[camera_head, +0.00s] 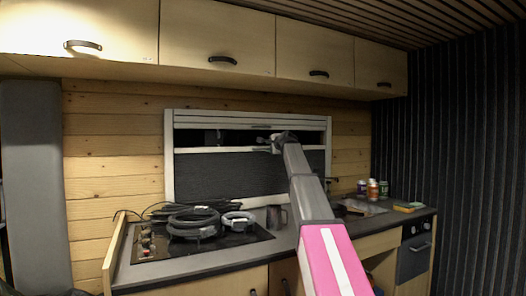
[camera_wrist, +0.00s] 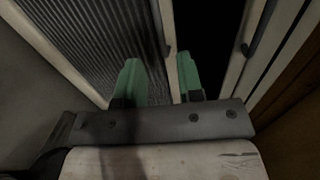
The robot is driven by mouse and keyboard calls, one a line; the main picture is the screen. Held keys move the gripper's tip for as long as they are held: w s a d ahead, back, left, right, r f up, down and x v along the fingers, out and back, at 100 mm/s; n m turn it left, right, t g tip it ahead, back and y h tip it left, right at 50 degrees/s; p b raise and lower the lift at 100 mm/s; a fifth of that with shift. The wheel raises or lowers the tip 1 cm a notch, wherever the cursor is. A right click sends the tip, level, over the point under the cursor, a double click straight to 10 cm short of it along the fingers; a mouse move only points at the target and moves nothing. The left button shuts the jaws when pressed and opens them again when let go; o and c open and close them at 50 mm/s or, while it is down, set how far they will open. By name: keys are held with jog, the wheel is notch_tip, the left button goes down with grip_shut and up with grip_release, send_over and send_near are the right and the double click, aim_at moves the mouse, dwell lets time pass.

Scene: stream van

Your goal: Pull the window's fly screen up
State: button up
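The window (camera_head: 169,160) has a white frame on the wooden back wall. Its dark fly screen (camera_head: 225,175) covers the lower part, with a pale bar (camera_head: 215,150) along its top edge. A dark gap lies above the bar. My gripper (camera_head: 272,142) is at the bar, right of its middle. In the wrist view, the green fingers of my gripper (camera_wrist: 160,65) stand on either side of the bar (camera_wrist: 167,35), with the ribbed screen (camera_wrist: 95,45) to the left. The fingers are apart, with a gap visible beside the left one. Finger contact is unclear.
Coiled dark hoses (camera_head: 195,222) lie on the black hob below the window, with a mug (camera_head: 276,217) to their right. Overhead cabinets (camera_head: 215,40) run above the window.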

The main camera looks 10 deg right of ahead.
jog(key=x, duration=0.9)
jog(key=shift+r, duration=0.1)
grip_shut()
